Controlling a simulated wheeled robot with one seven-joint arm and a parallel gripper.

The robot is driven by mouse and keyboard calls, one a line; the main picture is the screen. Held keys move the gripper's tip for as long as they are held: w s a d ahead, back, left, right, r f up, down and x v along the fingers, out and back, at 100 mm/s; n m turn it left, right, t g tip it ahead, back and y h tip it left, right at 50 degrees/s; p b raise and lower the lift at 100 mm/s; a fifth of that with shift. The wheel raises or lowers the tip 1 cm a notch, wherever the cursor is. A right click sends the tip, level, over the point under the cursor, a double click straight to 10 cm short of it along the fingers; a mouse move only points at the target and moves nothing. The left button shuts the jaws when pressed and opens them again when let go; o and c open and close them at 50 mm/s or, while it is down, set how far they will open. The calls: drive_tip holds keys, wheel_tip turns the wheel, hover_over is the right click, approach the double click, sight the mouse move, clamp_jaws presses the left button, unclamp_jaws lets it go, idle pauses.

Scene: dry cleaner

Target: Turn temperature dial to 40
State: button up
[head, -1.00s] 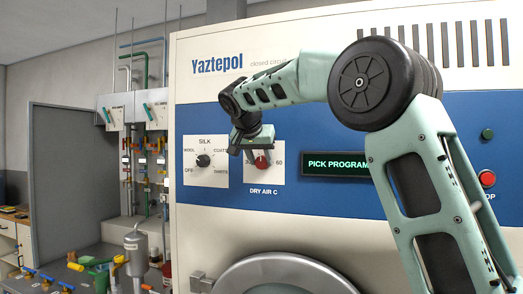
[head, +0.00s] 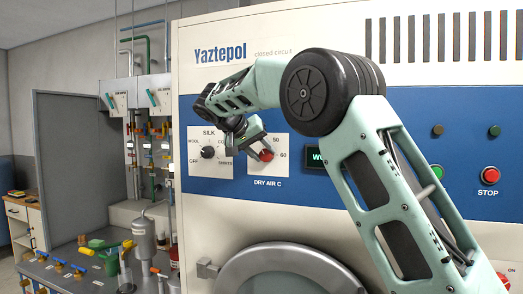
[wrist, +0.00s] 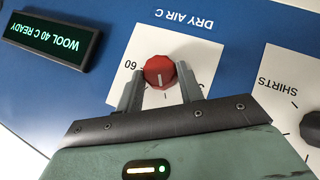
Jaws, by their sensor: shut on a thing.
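The red temperature dial (wrist: 160,70) sits on the white DRY AIR C plate (wrist: 141,51), upside down in the wrist view. My gripper (wrist: 159,76) is shut on the dial, one finger on each side. The dial's white mark points down in the wrist view, towards my gripper's body. The 60 label shows at its left; my gripper hides the lower scale. The display (wrist: 50,40) reads WOOL 40 C READY. In the head view, the dial (head: 266,155) shows beside my tilted gripper, with 50 and 60 readable to its right.
A black program knob (head: 208,152) is left of the dial, close to my gripper. A green button (head: 437,172) and red STOP button (head: 490,174) are at the right. A round door (head: 290,268) lies below. A bench with valves stands at left.

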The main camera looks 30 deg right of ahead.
drive_tip(key=shift+f, duration=0.15)
drive_tip(key=o, duration=1)
drive_tip(key=b+v, duration=0.1)
drive_tip(key=v, duration=1.6)
drive_tip(key=shift+a, duration=0.15)
